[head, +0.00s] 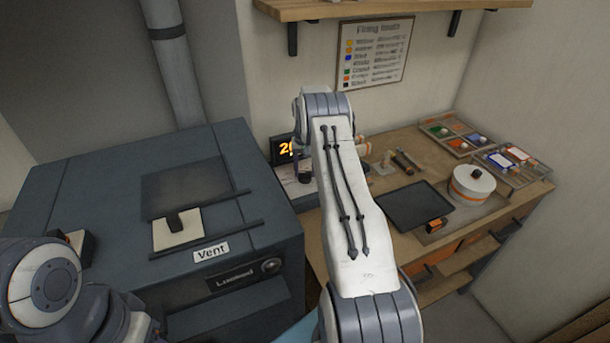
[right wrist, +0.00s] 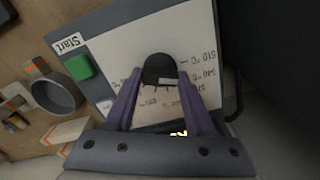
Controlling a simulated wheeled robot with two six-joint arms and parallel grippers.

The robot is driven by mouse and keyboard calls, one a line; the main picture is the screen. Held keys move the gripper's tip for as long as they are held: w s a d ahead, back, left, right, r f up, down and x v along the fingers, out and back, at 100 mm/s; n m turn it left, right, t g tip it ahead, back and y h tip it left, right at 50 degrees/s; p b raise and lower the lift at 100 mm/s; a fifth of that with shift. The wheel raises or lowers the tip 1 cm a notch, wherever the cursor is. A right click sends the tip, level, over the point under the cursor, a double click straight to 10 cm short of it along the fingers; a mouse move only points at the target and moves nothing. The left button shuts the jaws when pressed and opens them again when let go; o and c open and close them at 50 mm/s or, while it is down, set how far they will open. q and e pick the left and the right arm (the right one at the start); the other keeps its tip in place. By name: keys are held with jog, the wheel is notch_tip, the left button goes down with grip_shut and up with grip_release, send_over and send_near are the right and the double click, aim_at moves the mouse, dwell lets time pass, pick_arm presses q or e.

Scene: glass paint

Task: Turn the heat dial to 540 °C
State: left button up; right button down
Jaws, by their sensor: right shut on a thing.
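The heat dial (right wrist: 160,68) is a black knob on a white panel (right wrist: 125,50) in the right wrist view. A small pale mark shows on its lower edge, and blurred, upside-down temperature labels lie around it. I cannot tell which label it points to. My right gripper (right wrist: 160,77) is shut on the dial, a purple finger on each side. In the head view my right arm hides the dial and the gripper. An orange-lit display (head: 284,149) shows partly, starting with "2". My left arm is at the lower left of the head view; its gripper is not seen.
A green button (right wrist: 79,67) sits by the "Start" label. A grey cup (right wrist: 57,93) stands beside the panel. In the head view the dark kiln (head: 110,190) with a vent slide is at left. A black tray (head: 414,205) and a white round pot (head: 472,183) are on the bench.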

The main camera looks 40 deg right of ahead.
aim_at(305, 172)
jog(key=shift+m+b, duration=0.3)
jog(key=shift+m, duration=0.2)
jog(key=shift+c, duration=1.2)
grip_release()
jog(key=shift+r, duration=0.4)
notch_tip(305, 172, up, 10)
jog(key=b, duration=0.3)
jog(key=shift+f, duration=0.15)
